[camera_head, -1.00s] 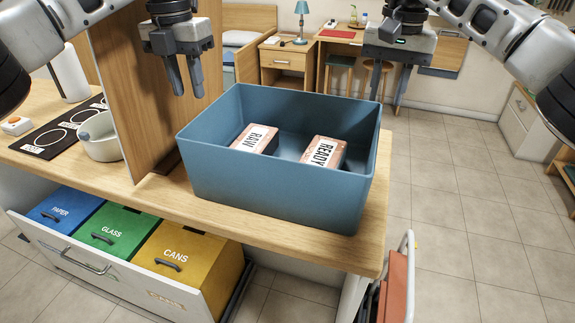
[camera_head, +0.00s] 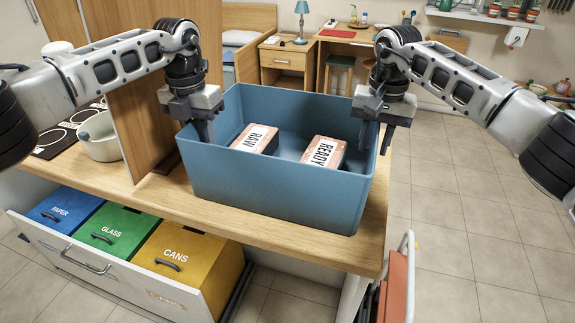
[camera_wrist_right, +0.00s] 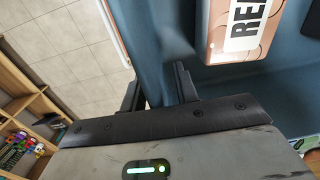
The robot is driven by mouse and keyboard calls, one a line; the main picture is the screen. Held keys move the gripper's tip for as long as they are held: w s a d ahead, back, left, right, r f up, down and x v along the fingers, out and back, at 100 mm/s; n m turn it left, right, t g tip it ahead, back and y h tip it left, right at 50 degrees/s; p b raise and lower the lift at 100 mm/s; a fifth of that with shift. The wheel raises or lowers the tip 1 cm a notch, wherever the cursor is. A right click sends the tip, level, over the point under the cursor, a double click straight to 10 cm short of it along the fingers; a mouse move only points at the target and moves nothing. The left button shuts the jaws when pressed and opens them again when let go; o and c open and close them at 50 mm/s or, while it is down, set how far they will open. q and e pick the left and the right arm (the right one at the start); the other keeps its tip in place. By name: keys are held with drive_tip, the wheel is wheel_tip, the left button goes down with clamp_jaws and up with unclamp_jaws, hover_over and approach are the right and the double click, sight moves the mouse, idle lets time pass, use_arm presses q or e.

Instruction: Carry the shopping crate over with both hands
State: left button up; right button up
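The blue shopping crate (camera_head: 270,188) stands on the wooden counter and holds two boxes, one marked RAW (camera_head: 254,139) and one marked READY (camera_head: 323,153). My right gripper (camera_head: 375,138) is at the crate's right wall, one finger inside and one outside. In the right wrist view its fingers (camera_wrist_right: 158,90) look apart, with the crate's wall (camera_wrist_right: 150,45) between them. The READY box also shows there (camera_wrist_right: 245,30). My left gripper (camera_head: 205,132) is at the crate's left wall, fingers pointing down. Its fingertips are partly hidden, so its grip is unclear.
A wooden panel (camera_head: 140,95) stands left of the crate, with a white pot (camera_head: 100,138) and a hob beyond. An open drawer with bins (camera_head: 110,225) juts out below the counter (camera_head: 270,240). A red trolley (camera_head: 395,285) stands at the front right. Floor at right is clear.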

use_arm(q)
clamp_jaws()
use_arm(e)
clamp_jaws()
use_arm(q)
drive_tip(key=shift+w+r, duration=0.1)
drive_tip(key=shift+r, duration=0.1)
use_arm(e)
drive_tip(key=shift+r, duration=0.15)
idle(0.7)
